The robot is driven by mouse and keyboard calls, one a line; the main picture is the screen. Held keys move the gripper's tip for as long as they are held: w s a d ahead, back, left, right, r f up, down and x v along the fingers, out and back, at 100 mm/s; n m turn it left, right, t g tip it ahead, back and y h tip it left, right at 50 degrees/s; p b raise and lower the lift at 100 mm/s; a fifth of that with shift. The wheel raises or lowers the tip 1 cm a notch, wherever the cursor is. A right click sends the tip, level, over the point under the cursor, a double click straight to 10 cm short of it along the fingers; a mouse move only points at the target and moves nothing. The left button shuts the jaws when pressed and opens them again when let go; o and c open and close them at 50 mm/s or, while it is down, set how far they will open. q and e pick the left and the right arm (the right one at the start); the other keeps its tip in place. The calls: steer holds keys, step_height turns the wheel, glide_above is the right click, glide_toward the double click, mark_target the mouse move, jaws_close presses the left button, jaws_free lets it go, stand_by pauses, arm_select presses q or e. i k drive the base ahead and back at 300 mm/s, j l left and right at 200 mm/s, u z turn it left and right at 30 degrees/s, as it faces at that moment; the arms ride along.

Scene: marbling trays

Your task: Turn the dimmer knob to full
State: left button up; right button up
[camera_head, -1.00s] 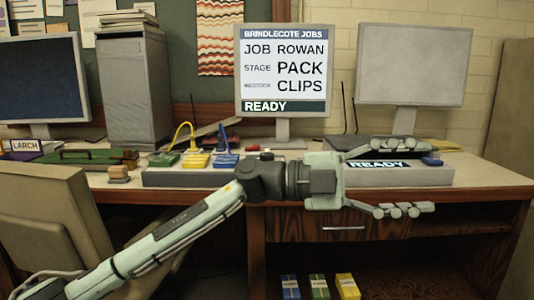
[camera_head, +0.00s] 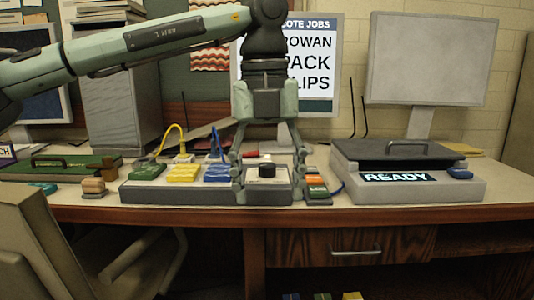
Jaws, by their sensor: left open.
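The dimmer knob (camera_head: 267,170) is small and sits on a grey box with a pale face (camera_head: 268,183) at the right end of a long grey base on the desk. Its turn position is too small to read. My left gripper (camera_head: 269,185) points down over the box, open, with one finger at each side of the knob in the picture. I cannot tell whether a finger touches the box. My right gripper is not in view.
Green, yellow (camera_head: 183,173) and blue blocks with cords stand left of the knob. Small orange and green blocks (camera_head: 317,189) sit close to its right. A grey device with a READY display (camera_head: 398,177) stands further right. Monitors stand behind.

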mark_target(266, 169)
steer(key=i, duration=1.05)
